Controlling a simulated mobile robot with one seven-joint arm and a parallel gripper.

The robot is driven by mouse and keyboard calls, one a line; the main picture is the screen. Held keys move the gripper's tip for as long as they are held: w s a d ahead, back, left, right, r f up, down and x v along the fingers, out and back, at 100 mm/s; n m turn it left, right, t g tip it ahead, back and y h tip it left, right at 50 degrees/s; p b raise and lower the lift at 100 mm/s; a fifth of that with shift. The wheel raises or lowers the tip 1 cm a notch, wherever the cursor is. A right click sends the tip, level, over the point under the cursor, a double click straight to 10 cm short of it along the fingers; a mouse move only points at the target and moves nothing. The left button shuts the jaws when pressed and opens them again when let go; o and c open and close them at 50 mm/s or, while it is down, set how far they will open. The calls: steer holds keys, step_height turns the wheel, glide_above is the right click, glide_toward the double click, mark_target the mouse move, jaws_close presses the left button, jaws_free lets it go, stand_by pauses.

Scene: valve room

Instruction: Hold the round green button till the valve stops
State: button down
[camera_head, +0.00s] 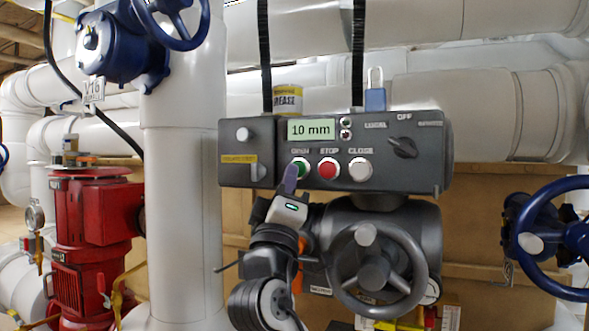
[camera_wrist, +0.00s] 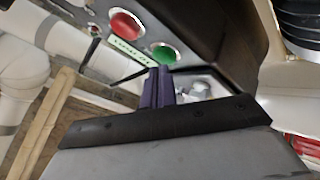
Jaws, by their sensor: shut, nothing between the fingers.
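The round green button (camera_head: 301,166) sits on the grey control box (camera_head: 236,135), under the word OPEN. It also shows in the wrist view (camera_wrist: 164,55). My gripper (camera_head: 291,172) is shut and empty, its purple fingertips in front of the lower left part of the green button. In the wrist view the fingertips (camera_wrist: 160,73) are just at the button's lower edge; I cannot tell if they press it. The display (camera_head: 311,129) reads "10 mm". The grey valve actuator with its handwheel (camera_head: 376,270) is below the box.
The red STOP button (camera_head: 328,168) and white CLOSE button (camera_head: 360,169) are close to the right of the green one. A dark selector knob (camera_head: 403,148) and a blue padlock (camera_head: 375,99) are farther right. A blue handwheel (camera_head: 533,243) stands at far right, a red pump (camera_head: 88,225) at left.

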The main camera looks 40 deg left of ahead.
steer(key=shift+s+d, duration=0.25)
steer(key=shift+s, duration=0.4)
steer(key=shift+s+d, duration=0.25)
steer(key=shift+s, duration=0.45)
steer(key=shift+s+d, duration=0.25)
steer(key=shift+s, duration=0.4)
steer(key=shift+s+f, duration=0.1)
